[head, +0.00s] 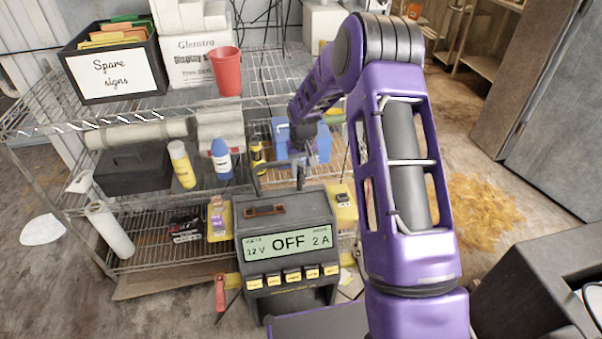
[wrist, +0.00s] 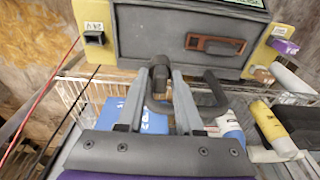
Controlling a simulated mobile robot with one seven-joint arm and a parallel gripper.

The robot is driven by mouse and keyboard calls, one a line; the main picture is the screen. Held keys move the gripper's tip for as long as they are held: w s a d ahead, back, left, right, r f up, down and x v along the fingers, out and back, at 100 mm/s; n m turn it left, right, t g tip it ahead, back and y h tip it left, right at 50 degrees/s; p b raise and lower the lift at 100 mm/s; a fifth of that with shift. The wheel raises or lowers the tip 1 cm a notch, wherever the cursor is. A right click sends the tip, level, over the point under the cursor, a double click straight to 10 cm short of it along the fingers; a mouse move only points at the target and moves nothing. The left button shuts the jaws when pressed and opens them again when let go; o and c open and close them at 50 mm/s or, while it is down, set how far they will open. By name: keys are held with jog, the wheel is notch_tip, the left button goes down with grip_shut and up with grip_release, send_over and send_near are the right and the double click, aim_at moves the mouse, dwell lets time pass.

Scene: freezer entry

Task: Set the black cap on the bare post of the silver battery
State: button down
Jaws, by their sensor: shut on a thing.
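In the head view my gripper (head: 300,178) is above the back of the grey charger (head: 284,222), whose display reads OFF, 12 V and 2 A. A black loop (wrist: 224,92) shows beside the held piece; I cannot tell whether it is joined to it. I cannot make out a silver battery or a bare post in either view.
Yellow side panels flank the charger, one with a black socket (head: 342,199), one with a purple piece (head: 217,222). Behind are a blue bottle (head: 221,160), a yellow bottle (head: 182,165), a dark toolbox (head: 134,168) and a red cup (head: 226,72) on wire shelves.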

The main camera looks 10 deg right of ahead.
jog(key=shift+r+p, duration=0.55)
jog(key=shift+r, duration=0.65)
